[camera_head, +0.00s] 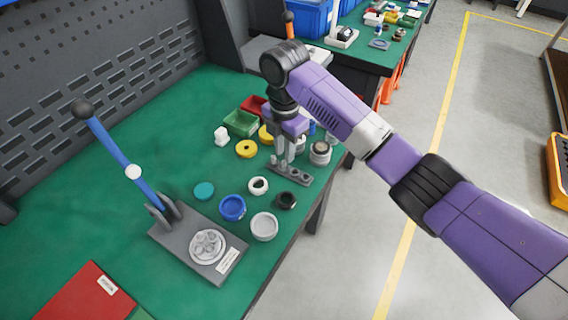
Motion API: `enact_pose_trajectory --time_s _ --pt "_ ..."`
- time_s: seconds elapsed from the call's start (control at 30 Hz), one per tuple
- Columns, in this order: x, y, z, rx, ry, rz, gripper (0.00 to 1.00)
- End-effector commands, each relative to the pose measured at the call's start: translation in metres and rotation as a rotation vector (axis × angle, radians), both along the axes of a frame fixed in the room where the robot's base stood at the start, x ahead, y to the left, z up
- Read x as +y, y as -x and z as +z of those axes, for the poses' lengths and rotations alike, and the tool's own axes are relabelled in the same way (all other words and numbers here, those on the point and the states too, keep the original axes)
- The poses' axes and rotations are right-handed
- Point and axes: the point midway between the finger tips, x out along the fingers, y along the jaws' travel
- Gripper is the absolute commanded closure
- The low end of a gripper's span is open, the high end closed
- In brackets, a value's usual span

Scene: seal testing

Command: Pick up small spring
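My gripper (286,158) points down over a small grey holder block (290,174) with round holes, near the right edge of the green table. The fingertips are just above or at the block; I cannot tell whether they touch it. Small upright grey pieces stand at the block's left end beside the fingers. I cannot make out a small spring for certain; it may be among these pieces or hidden by the gripper. The fingers are too small here to show whether they are open or shut, or hold anything.
A blue-handled lever press (195,240) stands at the front left. Several rings and cups, including a blue ring (232,208) and a white cup (264,226), lie right of it. Green (240,124) and red (254,105) bins stand behind my gripper. The table's left middle is clear.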

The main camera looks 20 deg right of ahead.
Motion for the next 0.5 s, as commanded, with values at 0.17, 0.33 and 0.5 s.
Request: enact_pose_trajectory --time_s 0.17,0.33,0.5 --pt "0.001 0.002 -0.026 0.001 0.000 -0.003 0.77" --pt "0.001 0.001 -0.035 -0.001 0.001 -0.002 0.77" --pt "0.002 0.001 -0.036 -0.001 0.001 -0.002 0.77"
